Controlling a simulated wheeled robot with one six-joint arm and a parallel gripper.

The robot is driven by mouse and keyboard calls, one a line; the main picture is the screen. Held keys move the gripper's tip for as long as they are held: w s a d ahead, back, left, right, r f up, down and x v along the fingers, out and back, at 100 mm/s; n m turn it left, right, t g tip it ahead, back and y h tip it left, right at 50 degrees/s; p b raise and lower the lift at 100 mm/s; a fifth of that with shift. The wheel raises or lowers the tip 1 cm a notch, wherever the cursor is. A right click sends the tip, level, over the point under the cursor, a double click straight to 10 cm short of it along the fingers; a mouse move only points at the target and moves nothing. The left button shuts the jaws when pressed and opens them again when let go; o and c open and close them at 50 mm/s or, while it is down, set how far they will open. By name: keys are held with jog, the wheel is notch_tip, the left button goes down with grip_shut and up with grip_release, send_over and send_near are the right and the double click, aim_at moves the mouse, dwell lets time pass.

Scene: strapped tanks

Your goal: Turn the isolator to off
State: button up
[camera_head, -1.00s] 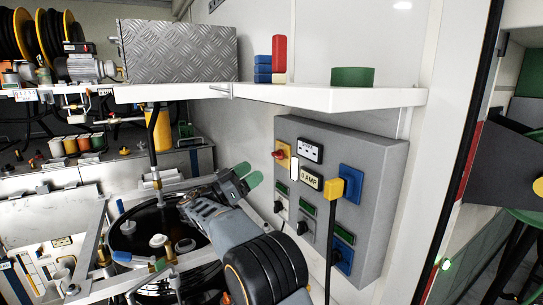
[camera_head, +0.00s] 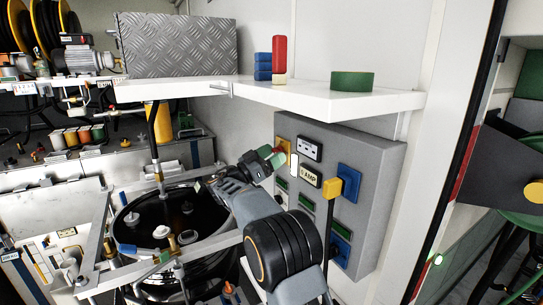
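The isolator is a red knob on a yellow plate (camera_head: 285,145) at the upper left of the grey panel (camera_head: 378,190). My gripper (camera_head: 273,156), with green fingertips, is right at the knob from the left and covers much of it. A bit of red shows beside the fingertips. Whether they touch or enclose the knob is hidden, and the finger gap is too small to judge.
A yellow plug (camera_head: 333,189) with a hanging black cable juts from the panel's middle. A black drum (camera_head: 160,215) stands below left.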

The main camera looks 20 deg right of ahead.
jog(key=c, duration=0.8)
jog(key=n+t+y+b, duration=0.1)
jog(key=n+t+b, duration=0.1)
jog(key=n, duration=0.3)
jog(key=n+t+y+b, duration=0.2)
jog(key=n+b, duration=0.1)
jog(key=n, duration=0.3)
jog(key=n+t+y+b, duration=0.1)
jog(key=n+t+b, duration=0.1)
jog(key=n, duration=0.3)
jog(key=shift+s+r+n+y+b, duration=0.3)
jog(key=shift+s+b, duration=0.1)
jog(key=shift+b, duration=0.3)
jog(key=shift+c, duration=0.2)
jog(key=n+y+p, duration=0.1)
jog(key=n, duration=0.2)
jog(key=shift+r+p, duration=0.15)
jog(key=shift+p, duration=0.2)
jog(key=shift+n+y+p, duration=0.5)
jog(key=shift+n+p, duration=0.2)
jog(key=shift+n, duration=0.6)
